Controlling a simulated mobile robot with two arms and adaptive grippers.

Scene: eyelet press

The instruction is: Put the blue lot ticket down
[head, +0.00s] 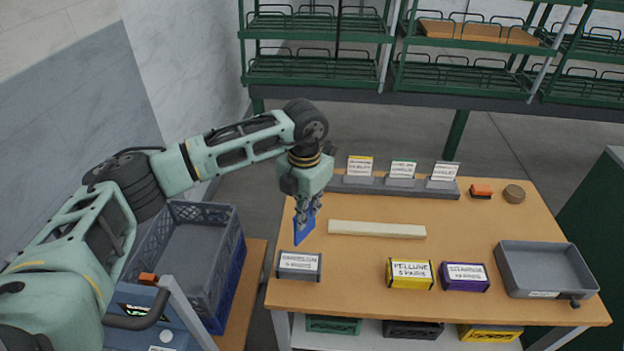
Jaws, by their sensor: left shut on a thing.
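The blue lot ticket (304,228) is a small flat blue piece. It hangs tilted below my left gripper (306,210), which is shut on it above the left part of the wooden table (370,272). A grey labelled block (299,265) sits on the table just below and in front of the ticket. A pale wooden strip (377,230) lies to the right of the ticket. I cannot tell how high the ticket is above the table. My right gripper is not in view.
A grey rack (393,187) with labelled cards stands behind the strip. Yellow (410,274) and purple (465,277) labelled blocks and a grey tray (547,270) are at the right. A crate (190,255) stands left of the table.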

